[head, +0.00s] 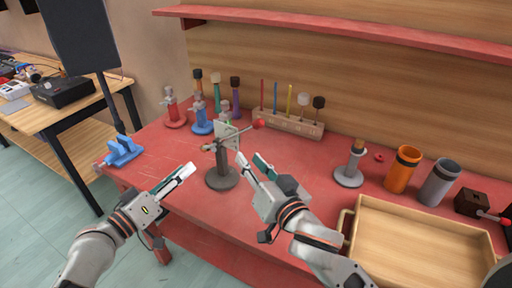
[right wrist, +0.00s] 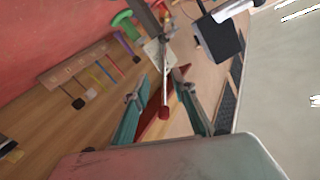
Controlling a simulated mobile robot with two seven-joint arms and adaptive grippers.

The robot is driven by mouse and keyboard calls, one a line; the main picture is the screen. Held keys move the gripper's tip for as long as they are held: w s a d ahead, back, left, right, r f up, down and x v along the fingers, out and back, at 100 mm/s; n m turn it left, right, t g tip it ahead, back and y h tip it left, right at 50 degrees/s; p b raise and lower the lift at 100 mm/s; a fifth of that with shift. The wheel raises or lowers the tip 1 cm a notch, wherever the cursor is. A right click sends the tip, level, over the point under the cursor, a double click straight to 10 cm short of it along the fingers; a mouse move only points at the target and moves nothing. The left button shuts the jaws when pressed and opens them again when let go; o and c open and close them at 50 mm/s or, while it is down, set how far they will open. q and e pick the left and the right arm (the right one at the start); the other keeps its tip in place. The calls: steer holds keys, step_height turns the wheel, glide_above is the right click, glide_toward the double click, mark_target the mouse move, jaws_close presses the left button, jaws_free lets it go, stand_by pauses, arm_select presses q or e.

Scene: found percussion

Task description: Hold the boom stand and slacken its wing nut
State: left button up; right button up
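The boom stand (head: 222,178) stands upright on the red bench, with a dark round base, a post and a thin boom ending in a red tip (head: 259,124). A small pale piece (head: 207,147) at the clamp's left may be the wing nut; it is too small to be sure. My left gripper (head: 188,170) is left of the post, apart from it; its finger gap is unclear. My right gripper (head: 251,157) is open, right of the post and below the boom. In the right wrist view, the red tip (right wrist: 164,112) appears between its spread fingers, with no visible contact.
Several clamps and mallets stand behind the boom stand, beside a wooden rack (head: 287,124). A wooden tray (head: 420,240) lies at front right, with an orange cup (head: 402,170) and a grey cup (head: 438,183) behind it. A blue clamp (head: 122,151) sits at the left edge.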

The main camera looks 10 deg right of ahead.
mark_target(243, 131)
steer(key=w+r, duration=0.1)
steer(key=w, duration=0.2)
steer(key=w+r+m, duration=0.1)
steer(key=w, duration=0.2)
steer(key=w+r+m, duration=0.1)
steer(key=w, duration=0.2)
steer(key=shift+a+r+t, duration=0.15)
steer(key=shift+r+t, duration=0.05)
steer(key=shift+t, duration=0.2)
jaws_close()
stand_by(0.5)
